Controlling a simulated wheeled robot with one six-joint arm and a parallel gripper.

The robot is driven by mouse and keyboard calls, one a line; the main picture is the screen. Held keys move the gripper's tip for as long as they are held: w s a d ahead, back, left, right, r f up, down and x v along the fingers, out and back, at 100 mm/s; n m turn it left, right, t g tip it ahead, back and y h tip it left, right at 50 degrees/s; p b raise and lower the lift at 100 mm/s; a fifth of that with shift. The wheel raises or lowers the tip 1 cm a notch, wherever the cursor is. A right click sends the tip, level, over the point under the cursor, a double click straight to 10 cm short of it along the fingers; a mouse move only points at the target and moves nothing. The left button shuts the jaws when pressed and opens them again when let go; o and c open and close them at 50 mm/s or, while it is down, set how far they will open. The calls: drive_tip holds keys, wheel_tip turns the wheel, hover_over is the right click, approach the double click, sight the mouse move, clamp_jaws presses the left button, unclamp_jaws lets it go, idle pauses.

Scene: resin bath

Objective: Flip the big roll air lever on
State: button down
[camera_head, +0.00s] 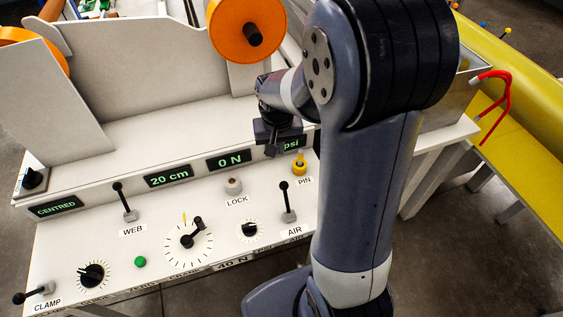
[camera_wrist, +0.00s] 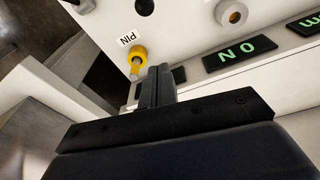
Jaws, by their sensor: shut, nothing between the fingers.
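The air lever (camera_head: 287,201) is a black stick with a round knob on a small grey base, above the AIR label (camera_head: 294,231) on the white panel in the head view. Its knob points up in the picture, toward the displays. My gripper (camera_head: 271,150) is just above and left of the lever, in front of the psi display, apart from the knob. In the wrist view the fingers (camera_wrist: 157,72) are closed together and empty. A black round shape (camera_wrist: 145,6) at the top of the wrist view may be the lever's knob. My arm hides the panel's right side.
The yellow PIN knob (camera_head: 299,164) is close to my gripper on the right, and the LOCK knob (camera_head: 233,185) is left of the lever. The WEB lever (camera_head: 124,202) and dials stand further left. The display strip (camera_head: 229,160) rises behind. A red hose (camera_head: 497,98) hangs at right.

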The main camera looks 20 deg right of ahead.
sight(286, 199)
wheel_tip(286, 199, down, 9)
drive_tip(key=s, duration=0.2)
drive_tip(key=shift+s+r, duration=0.2)
drive_tip(key=shift+s, duration=0.15)
drive_tip(key=shift+s+a+b, duration=0.1)
drive_tip(key=shift+b, duration=0.2)
